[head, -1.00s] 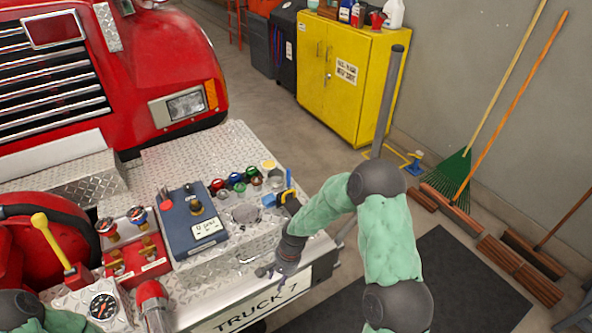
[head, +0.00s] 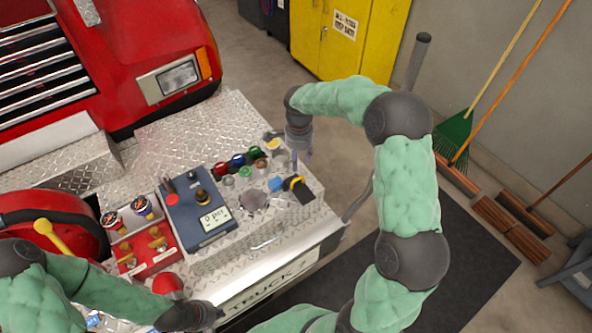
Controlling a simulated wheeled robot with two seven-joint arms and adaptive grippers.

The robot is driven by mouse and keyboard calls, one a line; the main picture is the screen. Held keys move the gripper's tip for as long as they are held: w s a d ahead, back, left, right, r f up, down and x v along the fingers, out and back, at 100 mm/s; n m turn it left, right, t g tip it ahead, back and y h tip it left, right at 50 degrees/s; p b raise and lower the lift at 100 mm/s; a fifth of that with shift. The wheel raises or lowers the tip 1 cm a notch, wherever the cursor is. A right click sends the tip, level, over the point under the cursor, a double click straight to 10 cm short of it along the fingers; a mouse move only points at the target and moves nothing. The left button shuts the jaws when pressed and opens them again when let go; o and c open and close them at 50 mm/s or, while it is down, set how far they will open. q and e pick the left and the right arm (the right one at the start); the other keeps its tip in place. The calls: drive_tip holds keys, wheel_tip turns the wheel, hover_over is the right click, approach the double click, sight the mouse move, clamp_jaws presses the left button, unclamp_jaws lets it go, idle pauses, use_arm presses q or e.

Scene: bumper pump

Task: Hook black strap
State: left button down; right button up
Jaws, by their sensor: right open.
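What looks like the black strap (head: 300,190), a short black piece with a yellow part at its top, lies at the right end of the diamond-plate bumper (head: 240,121). A small blue piece (head: 276,184) is just left of it. My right gripper (head: 299,158) is open, pointing down just behind the strap near the bumper's back right edge, apart from the strap. My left gripper (head: 205,318) is low at the bumper's front edge, by the red fitting; its fingers are too small and dark to read. I cannot make out a hook for the strap.
Several coloured caps (head: 238,160) stand left of the strap. The dark floor mat (head: 470,260) is clear.

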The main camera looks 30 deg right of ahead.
sight(299, 178)
wheel_tip(299, 178, down, 10)
drive_tip(key=shift+r, duration=0.1)
idle(0.4)
drive_tip(key=shift+c, duration=0.3)
clamp_jaws()
